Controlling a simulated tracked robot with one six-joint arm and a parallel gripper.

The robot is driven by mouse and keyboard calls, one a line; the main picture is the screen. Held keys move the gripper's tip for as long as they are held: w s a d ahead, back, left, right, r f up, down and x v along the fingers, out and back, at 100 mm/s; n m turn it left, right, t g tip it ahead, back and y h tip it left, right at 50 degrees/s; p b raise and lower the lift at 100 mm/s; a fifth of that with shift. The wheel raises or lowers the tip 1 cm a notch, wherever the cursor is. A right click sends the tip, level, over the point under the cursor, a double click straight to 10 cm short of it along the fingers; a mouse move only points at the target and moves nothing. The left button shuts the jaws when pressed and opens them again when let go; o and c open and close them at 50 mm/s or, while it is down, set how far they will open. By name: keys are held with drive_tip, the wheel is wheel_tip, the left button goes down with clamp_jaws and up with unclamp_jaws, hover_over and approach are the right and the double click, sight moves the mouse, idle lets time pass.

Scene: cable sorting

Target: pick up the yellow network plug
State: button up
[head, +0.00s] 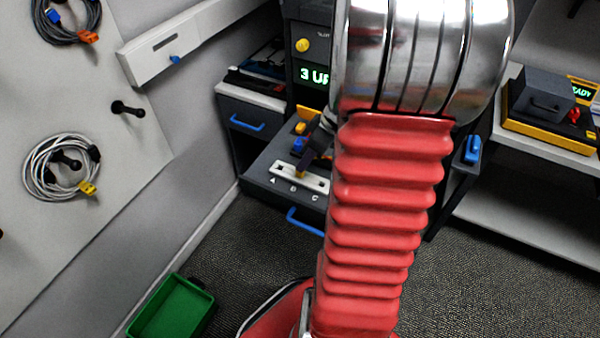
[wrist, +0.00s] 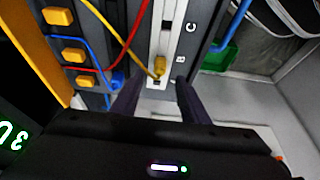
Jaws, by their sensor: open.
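A yellow plug (wrist: 159,66) on a yellow cable sits at the white strip (wrist: 168,35) beside the letter B in the wrist view. The same strip shows in the head view (head: 318,184), with a small yellow spot, likely this plug (head: 300,174), below my gripper. My gripper (wrist: 158,88) is open, its two dark fingers pointing at the strip with the plug between and just beyond their tips. I cannot tell whether they touch it. Another yellow plug (head: 88,188) hangs on a white cable coil (head: 48,165) on the wall panel.
Yellow blocks (wrist: 66,49) with blue and red cables lie beside the strip. The strip is on an open drawer (head: 262,170) with a blue handle. A green bin (head: 172,310) stands on the floor at lower left. My red arm hides the middle of the head view.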

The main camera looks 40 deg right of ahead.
drive_tip(key=shift+x, duration=2.4)
drive_tip(key=shift+s, duration=0.1)
drive_tip(key=shift+c, duration=0.6)
drive_tip(key=shift+d, duration=0.1)
clamp_jaws()
